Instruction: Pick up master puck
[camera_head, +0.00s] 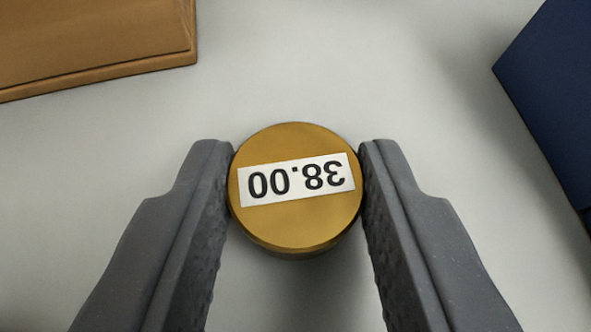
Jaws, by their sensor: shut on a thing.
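The master puck (295,226) is a round brass-coloured disc with a white label on its top. The label reads 38.00 and appears upside down in the picture. My gripper (296,165) is shut on the puck, with one grey finger touching its left side and the other its right side near the fingertips. I cannot tell whether the puck rests on the pale surface or is held just above it. The puck's underside is hidden.
A brown wooden box or block (95,40) stands at the upper left. A dark blue object (555,95) stands at the right edge, partly out of view. The pale surface (340,70) between them is clear.

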